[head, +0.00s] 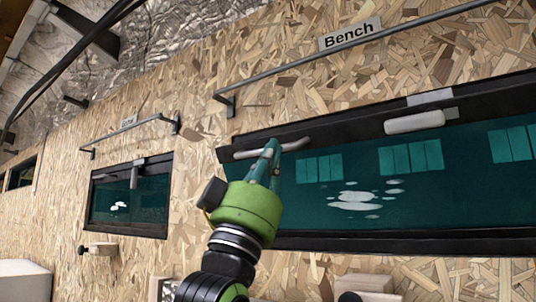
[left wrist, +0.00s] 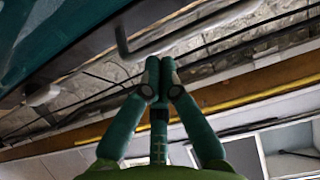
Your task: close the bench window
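The bench window (head: 465,160) is a wide teal pane in a black frame, below the sign reading "Bench" (head: 349,34). A pale bar handle (head: 298,141) is at its upper left and a thicker pale handle (head: 414,122) is at its upper right. How far the pane stands open is not clear. My left gripper (head: 271,151) is at the left bar handle, overlapping it in the head view; contact is unclear. In the left wrist view, the fingertips of this gripper (left wrist: 160,66) are together, with nothing visible between them. A pale handle (left wrist: 43,95) lies left of them. My right gripper is not in view.
A dark metal rail (head: 330,61) runs above the bench window. A smaller window (head: 131,197) with its own rail (head: 130,131) is at the left. Bare wall separates the two windows.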

